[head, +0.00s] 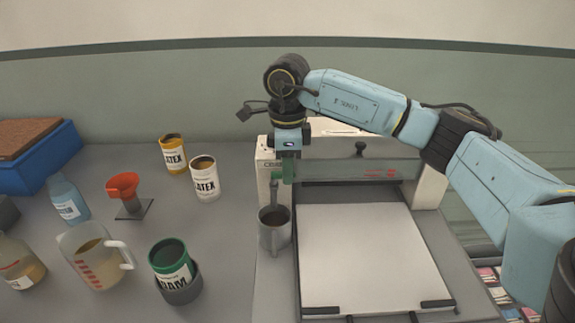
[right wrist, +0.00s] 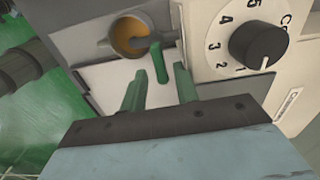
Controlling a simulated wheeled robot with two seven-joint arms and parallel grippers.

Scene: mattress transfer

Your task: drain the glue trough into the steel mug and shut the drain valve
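The steel mug (head: 274,236) stands upright below the drain spout (head: 274,186) at the machine's left front. In the right wrist view the mug (right wrist: 107,42) shows amber glue inside, with the spout over its mouth. The green drain valve lever (right wrist: 159,62) shows between my right fingertips, with gaps on both sides. My right gripper (head: 289,178) points down at the valve; its two green fingers are apart in the right wrist view (right wrist: 160,83). The glue trough's long front (head: 345,170) runs across the machine; its inside is hidden. My left gripper is out of view.
A white sheet (head: 368,258) lies on the machine bed. A black dial (right wrist: 258,46) is close right of the fingers. Left on the table stand a measuring jug (head: 92,258), a green tin (head: 170,260), latex tins (head: 204,180), a red funnel (head: 124,186) and bottles.

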